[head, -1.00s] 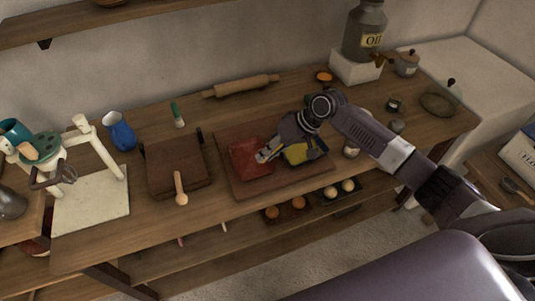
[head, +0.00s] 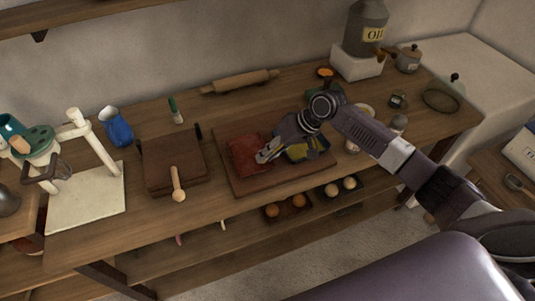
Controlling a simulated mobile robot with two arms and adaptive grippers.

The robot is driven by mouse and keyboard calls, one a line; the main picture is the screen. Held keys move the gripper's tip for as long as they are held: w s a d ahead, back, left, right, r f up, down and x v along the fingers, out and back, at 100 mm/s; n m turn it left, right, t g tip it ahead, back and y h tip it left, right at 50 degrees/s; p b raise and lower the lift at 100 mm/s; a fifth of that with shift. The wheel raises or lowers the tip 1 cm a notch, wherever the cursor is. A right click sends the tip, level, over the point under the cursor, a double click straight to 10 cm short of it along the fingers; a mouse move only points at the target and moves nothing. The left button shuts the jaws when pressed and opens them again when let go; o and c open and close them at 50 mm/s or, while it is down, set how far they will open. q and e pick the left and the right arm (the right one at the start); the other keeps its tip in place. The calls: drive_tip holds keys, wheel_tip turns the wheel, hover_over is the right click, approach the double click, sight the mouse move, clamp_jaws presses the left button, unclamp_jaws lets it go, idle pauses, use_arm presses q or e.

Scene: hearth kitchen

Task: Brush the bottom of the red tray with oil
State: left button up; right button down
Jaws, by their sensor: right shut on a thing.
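The red tray (head: 247,158) lies on the left part of a brown board on the worktable. My right gripper (head: 266,153) is low over the tray's right side, fingers pointing left. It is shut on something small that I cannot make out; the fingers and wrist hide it. Whether it touches the tray's bottom is unclear. A dark tray with a yellow patch (head: 316,145) sits just right of the red one, partly behind my gripper. A green-handled brush-like tool (head: 176,110) lies at the back left. The oil can (head: 366,30) stands on a white block. My left gripper is not in view.
The brown board (head: 240,188) carries both trays. A closed brown press (head: 172,160) with a wooden handle, a blue jug (head: 117,128) and a white stand (head: 88,205) are left. A rolling pin (head: 240,82) lies behind. Jars and pots crowd the right.

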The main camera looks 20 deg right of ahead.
drive_tip(key=shift+f, duration=0.3)
drive_tip(key=shift+w, duration=0.1)
